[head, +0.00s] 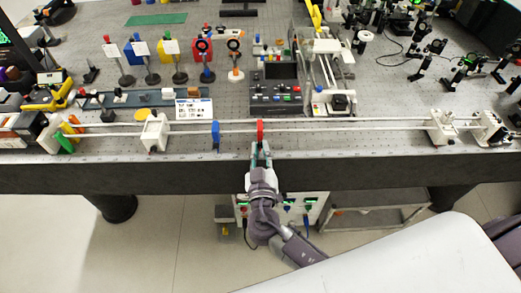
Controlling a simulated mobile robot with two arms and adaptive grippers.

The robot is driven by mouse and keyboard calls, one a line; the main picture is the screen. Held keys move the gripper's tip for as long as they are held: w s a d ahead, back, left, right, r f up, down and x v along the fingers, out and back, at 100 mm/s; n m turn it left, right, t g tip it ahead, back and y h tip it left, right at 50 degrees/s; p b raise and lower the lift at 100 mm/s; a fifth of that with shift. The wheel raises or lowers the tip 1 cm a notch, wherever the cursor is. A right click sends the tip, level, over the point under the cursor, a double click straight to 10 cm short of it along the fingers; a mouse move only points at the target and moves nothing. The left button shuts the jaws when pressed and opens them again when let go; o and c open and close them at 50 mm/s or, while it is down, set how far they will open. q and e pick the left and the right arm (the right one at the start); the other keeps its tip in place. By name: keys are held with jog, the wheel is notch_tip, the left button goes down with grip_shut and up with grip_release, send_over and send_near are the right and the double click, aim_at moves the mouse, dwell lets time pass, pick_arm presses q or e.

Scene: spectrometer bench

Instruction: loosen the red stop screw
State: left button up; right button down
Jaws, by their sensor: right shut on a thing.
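A red stop (260,129) sits upright on the long two-bar rail (340,122) near the front edge of the bench. A blue stop (215,132) sits on the same rail to its left. My right gripper (260,150) comes up from below, over the front edge of the bench. Its fingers are shut at the near, lower side of the red stop, where its screw is; the screw itself is hidden between the fingertips. My left gripper is not in view.
White rail carriages (154,133) stand left and right (441,127) on the rail. Behind it are a control box (276,92), a blue-grey holder rack (142,98) and several optics on posts. The bench's front strip is mostly clear. A low cart (375,218) stands below.

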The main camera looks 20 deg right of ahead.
jog(key=shift+f, duration=0.1)
jog(key=n+b, duration=0.2)
jog(key=n, duration=0.1)
jog(key=shift+n, duration=0.4)
jog(key=n, duration=0.2)
jog(key=shift+n, duration=0.4)
jog(key=n, duration=0.2)
jog(key=shift+n+b, duration=0.3)
jog(key=shift+n, duration=0.1)
jog(key=n+p, duration=0.1)
jog(key=n, duration=0.4)
jog(key=n+p, duration=0.1)
jog(key=n, duration=0.2)
jog(key=shift+n, duration=0.4)
jog(key=shift+n+p, duration=0.65)
jog(key=shift+n, duration=1.05)
